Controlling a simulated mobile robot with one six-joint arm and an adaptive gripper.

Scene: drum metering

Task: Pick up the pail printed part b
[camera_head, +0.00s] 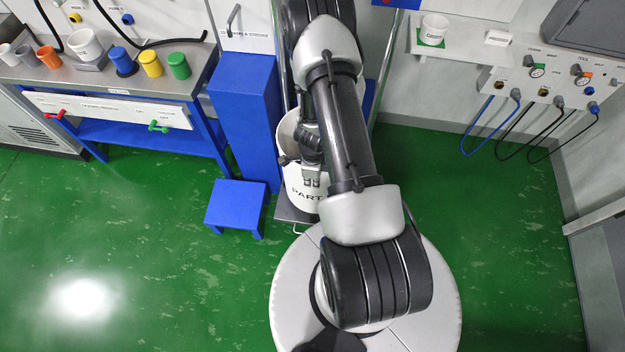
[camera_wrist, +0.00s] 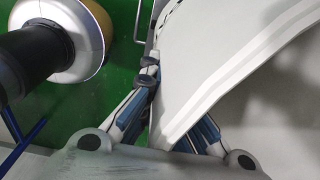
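The pail (camera_head: 306,194) is white, with dark lettering beginning "PART"; the rest of its label is hidden. It stands upright on a low grey platform, partly covered by my arm. My gripper (camera_head: 312,181) is at the pail's near rim. In the wrist view the pail (camera_wrist: 252,58) fills the right side, its pale rim crossing diagonally. One finger of my gripper (camera_wrist: 165,105) lies along the outside of the wall, close to or touching it. The other finger is on the rim's other side, its tip hidden. I cannot tell whether the fingers press on the wall.
A blue step stool (camera_head: 236,203) and a tall blue cabinet (camera_head: 245,115) stand left of the pail. A bench (camera_head: 110,78) with coloured cups is at the far left. A wall shelf (camera_head: 470,50) holds a white cup (camera_head: 434,29). The green floor is clear at left and right.

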